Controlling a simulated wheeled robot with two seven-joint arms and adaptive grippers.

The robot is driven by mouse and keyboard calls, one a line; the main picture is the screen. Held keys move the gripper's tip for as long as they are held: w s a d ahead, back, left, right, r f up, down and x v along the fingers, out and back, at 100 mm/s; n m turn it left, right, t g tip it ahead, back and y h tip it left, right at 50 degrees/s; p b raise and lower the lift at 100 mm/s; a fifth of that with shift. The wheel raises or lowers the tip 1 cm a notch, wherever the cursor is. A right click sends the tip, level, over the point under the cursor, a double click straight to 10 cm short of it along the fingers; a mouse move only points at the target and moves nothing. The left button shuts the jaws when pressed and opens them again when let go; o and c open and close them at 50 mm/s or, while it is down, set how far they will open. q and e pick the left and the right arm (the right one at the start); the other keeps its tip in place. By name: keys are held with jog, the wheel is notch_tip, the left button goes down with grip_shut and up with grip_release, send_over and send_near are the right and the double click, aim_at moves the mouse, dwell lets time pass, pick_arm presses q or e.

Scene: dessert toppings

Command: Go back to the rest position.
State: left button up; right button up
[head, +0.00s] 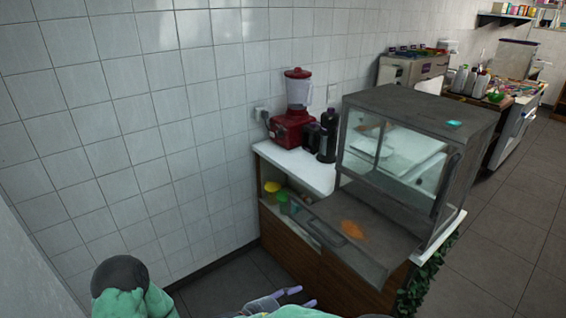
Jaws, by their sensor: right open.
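My right gripper (306,296) shows at the bottom edge, low in front of the counter. Its two pale purple fingers are apart, with nothing seen between them. Most of the arm behind it is cut off by the frame. A green part of my own arm with a dark round cap shows at the bottom left. My left gripper is not in view.
Leaves hang at the counter's corner. Floor (225,280) shows between wall and counter.

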jog(key=s+d+f+m+g+y, duration=0.1)
jog(key=s+f+m+g+y, duration=0.2)
jog(key=s+f+g+y, duration=0.85)
jog(key=s+d+f+m+y, duration=0.1)
jog(key=s+f+m+y, duration=0.25)
jog(key=f, duration=1.65)
jog(key=d+f+m+t, duration=0.2)
jog(key=m, duration=0.1)
jog(key=w+d+f+m+t, duration=0.1)
jog(key=d, duration=0.1)
jog(key=shift+d+f+t+y+p, duration=0.1)
jog(key=shift+f+t+y+p, duration=0.05)
jog(key=shift+t+y+p, duration=0.2)
jog(key=shift+c, duration=0.7)
